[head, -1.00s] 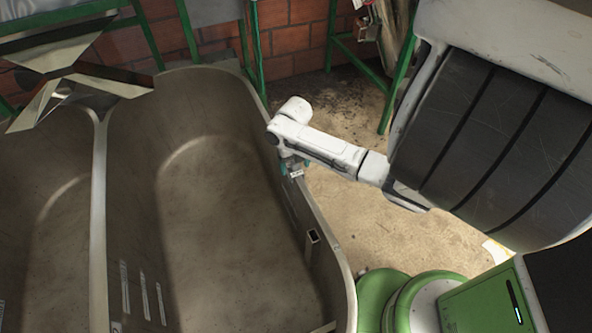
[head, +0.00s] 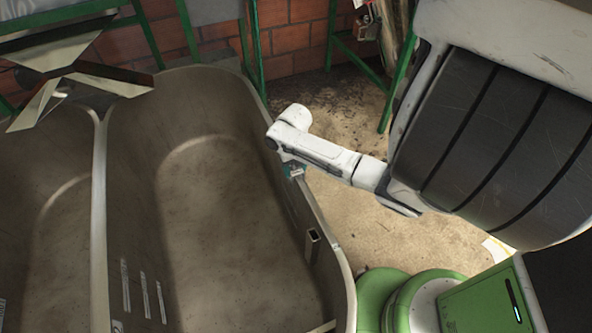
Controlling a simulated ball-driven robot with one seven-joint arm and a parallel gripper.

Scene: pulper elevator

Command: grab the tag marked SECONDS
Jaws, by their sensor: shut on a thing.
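A small whitish tag (head: 297,174) is at the inner side of the basin's right rim. Its lettering is too small to read, so I cannot tell whether it says SECONDS. The arm's wrist hides part of the fingers from above.
The deep grey-brown basin (head: 215,215) is empty, with a second basin (head: 50,200) to its left. A metal bladed piece (head: 70,75) hangs at upper left. A small rectangular bracket (head: 312,244) sits on the right wall. Green metal legs (head: 395,80) stand behind.

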